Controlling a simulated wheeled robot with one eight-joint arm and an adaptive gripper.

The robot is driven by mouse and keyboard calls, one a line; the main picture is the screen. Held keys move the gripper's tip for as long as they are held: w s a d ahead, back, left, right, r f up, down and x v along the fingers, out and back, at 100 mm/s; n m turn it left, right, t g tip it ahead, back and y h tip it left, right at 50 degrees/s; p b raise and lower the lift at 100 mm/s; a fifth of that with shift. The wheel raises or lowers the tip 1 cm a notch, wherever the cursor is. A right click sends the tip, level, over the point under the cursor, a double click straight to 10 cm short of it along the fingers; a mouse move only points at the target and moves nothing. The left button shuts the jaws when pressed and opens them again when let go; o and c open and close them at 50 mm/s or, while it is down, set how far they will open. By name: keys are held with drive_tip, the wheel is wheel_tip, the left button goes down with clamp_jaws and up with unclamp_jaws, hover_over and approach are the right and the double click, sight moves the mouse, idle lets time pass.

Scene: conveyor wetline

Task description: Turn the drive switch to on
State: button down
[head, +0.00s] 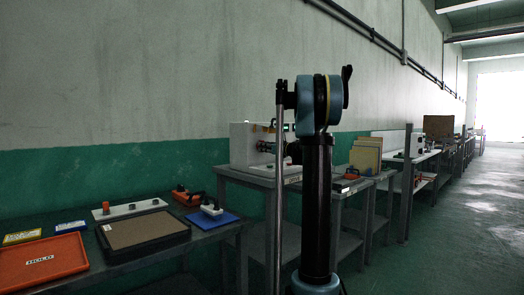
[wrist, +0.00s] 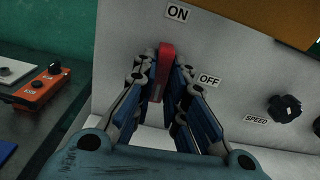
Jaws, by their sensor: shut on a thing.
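The drive switch has a red handle (wrist: 166,56) on a white panel (wrist: 232,50) in the wrist view. The handle stands nearly upright, its top end just below the ON label (wrist: 177,12). The OFF label (wrist: 209,80) lies to its right and lower. My gripper (wrist: 164,72) is shut on the red handle, one finger on each side of it. The fingers hide the handle's lower part and pivot. In the head view, my gripper (head: 270,147) is at the front of the white box (head: 243,143), and the handle cannot be made out there.
A black speed knob (wrist: 285,108) with a SPEED label is right of the switch. An orange control box (wrist: 48,88) lies left on the bench. In the head view, an orange tray (head: 40,265) and a brown-topped tray (head: 140,231) sit on the near bench. The floor at right is open.

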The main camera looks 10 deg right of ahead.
drive_tip(key=c, duration=1.6)
unclamp_jaws()
drive_tip(key=shift+v, duration=3.45)
